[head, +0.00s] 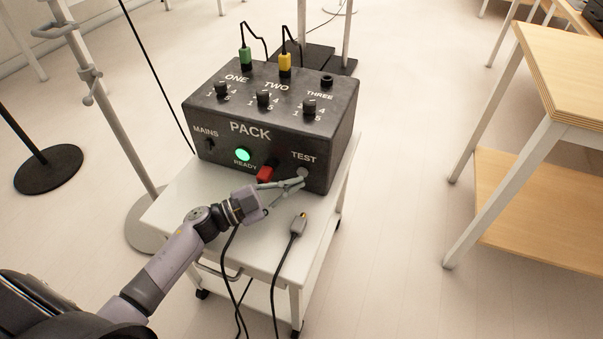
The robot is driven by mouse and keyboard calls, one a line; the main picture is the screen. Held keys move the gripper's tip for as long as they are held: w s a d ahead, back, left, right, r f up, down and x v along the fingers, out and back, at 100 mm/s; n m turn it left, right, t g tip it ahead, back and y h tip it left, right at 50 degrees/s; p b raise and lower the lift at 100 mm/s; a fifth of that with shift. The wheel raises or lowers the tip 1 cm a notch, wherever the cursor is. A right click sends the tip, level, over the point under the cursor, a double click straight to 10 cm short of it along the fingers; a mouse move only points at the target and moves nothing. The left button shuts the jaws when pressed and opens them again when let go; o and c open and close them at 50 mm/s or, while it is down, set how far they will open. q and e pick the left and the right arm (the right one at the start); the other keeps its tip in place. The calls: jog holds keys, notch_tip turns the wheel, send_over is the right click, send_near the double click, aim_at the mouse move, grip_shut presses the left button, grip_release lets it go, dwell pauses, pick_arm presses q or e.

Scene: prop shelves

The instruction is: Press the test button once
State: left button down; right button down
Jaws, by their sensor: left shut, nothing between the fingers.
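A dark box marked PACK (237,158) stands on a white trolley. Its front face carries a MAINS switch (210,146), a green lit READY lamp (243,154), a red part (266,173) and the round grey test button (302,172) under the word TEST. My left gripper (301,182) is shut and empty, its fingertips at the lower part of the test button. I cannot tell whether they touch it or whether the button is pressed in. My right gripper is not in view.
The white trolley (185,207) has bare room left of the box. A grey cable plug (299,224) lies on its front right. Green (246,55) and yellow (285,60) plugs stand in the box top. A stand is close left; a wooden table (560,70) is at right.

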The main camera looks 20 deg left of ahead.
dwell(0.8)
pick_arm(q)
jog(key=shift+w, duration=0.4)
jog(key=shift+w, duration=0.4)
dwell(0.5)
jog(key=shift+s, duration=0.1)
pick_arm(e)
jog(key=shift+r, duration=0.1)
pick_arm(q)
jog(key=shift+s, duration=0.15)
jog(key=shift+s+p, duration=0.3)
jog(key=shift+p, duration=0.1)
jog(key=shift+s, duration=0.25)
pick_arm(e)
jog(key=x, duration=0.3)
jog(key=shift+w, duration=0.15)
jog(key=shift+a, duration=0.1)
